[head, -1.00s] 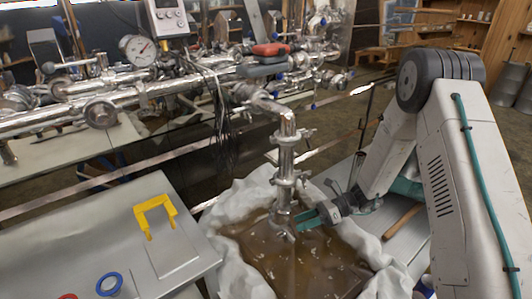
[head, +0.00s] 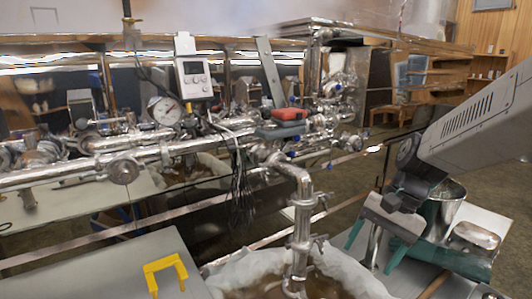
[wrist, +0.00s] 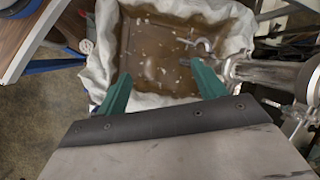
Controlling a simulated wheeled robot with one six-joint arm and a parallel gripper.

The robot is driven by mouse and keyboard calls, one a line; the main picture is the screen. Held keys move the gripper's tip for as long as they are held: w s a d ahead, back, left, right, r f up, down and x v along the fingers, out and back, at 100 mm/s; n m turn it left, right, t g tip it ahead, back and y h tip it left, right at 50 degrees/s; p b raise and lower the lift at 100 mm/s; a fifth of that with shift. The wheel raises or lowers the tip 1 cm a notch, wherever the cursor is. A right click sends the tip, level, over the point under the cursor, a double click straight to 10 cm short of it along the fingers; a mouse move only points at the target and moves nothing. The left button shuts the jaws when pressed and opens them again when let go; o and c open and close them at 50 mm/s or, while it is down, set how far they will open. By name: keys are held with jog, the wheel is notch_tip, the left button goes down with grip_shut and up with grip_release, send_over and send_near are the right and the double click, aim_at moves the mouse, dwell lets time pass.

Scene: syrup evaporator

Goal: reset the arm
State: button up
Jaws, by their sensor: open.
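My gripper (head: 376,243) is at the right in the head view, raised and to the right of the steel outlet pipe (head: 302,225). Its two teal fingers point down and stand wide apart with nothing between them. In the wrist view my gripper (wrist: 163,85) also shows both fingers apart and empty. Beyond them is the white cloth-lined basin (wrist: 237,40) of brown liquid with pale bits floating in it. The basin (head: 350,270) is partly cut off at the bottom of the head view.
A grey panel with a yellow handle (head: 165,266) is at lower left. Steel pipework with a gauge (head: 164,110), a control box (head: 194,78) and a red-handled item (head: 289,114) runs across the left. A metal pot (head: 447,200) stands behind my gripper.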

jog(key=s+d+r+n+t+h, duration=0.1)
jog(key=s+d+r+n+h, duration=0.1)
jog(key=s, duration=0.7)
jog(key=s+d+r+n+t+h, duration=0.2)
jog(key=s+d+r+n, duration=0.1)
jog(key=s, duration=0.5)
jog(key=shift+s+r+n+h, duration=0.4)
jog(key=shift+r+n, duration=0.05)
jog(key=shift+n, duration=0.45)
jog(key=shift+a, duration=0.1)
jog(key=shift+c, duration=0.3)
